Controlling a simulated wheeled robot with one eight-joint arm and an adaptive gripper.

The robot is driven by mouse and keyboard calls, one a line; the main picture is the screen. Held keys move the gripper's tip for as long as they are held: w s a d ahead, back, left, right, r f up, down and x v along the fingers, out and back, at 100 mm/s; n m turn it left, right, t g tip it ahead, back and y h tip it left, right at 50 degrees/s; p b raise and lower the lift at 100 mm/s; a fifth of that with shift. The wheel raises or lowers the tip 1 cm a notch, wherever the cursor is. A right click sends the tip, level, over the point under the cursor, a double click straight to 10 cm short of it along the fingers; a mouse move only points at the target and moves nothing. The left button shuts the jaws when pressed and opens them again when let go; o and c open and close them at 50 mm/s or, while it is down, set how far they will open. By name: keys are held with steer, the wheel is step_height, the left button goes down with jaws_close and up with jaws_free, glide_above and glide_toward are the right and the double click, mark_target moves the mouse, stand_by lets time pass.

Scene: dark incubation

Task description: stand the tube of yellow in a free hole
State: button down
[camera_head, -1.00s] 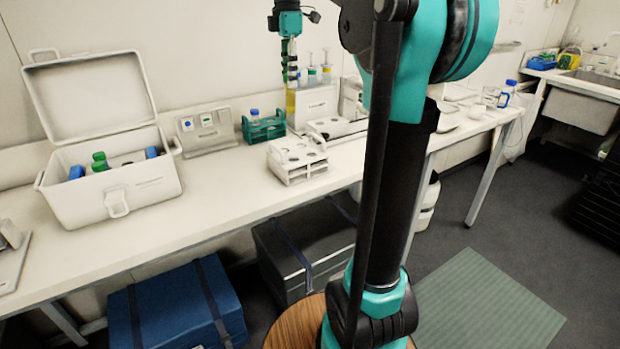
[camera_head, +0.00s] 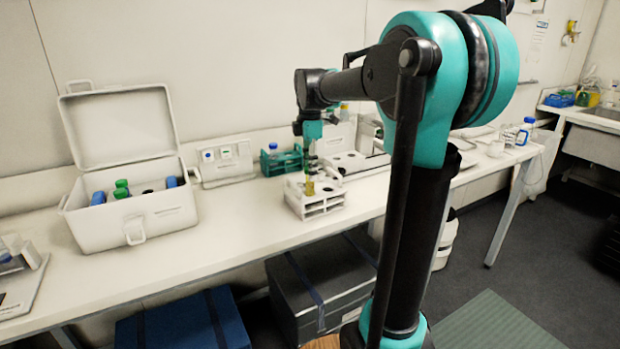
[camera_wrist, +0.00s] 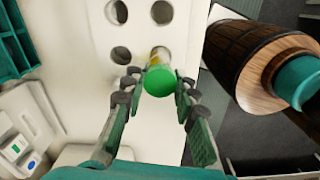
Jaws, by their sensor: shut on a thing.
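The yellow tube (camera_head: 310,188) is upright in my gripper (camera_head: 310,168), over the white rack (camera_head: 322,208). In the wrist view its green cap (camera_wrist: 160,81) is between the fingertips of my gripper (camera_wrist: 158,77), which is shut on it. The tube's yellow lower part (camera_wrist: 161,56) lines up with a hole of the rack (camera_wrist: 141,32); I cannot tell how deep it goes. Several other holes show, empty, such as the hole beside the tube (camera_wrist: 121,55) and the far hole (camera_wrist: 162,12).
A teal rack (camera_head: 282,163) with a blue-capped bottle stands behind the white rack, to its left. An open white case (camera_head: 130,218) with capped bottles stands at the left. The bench front (camera_head: 245,215) between case and rack is clear.

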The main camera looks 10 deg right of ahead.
steer(key=shift+f, duration=1.5)
steer(key=shift+f, duration=0.15)
steer(key=c, duration=1.2)
jaws_free()
step_height(320, 180, up, 12)
steer(key=shift+r, duration=0.2)
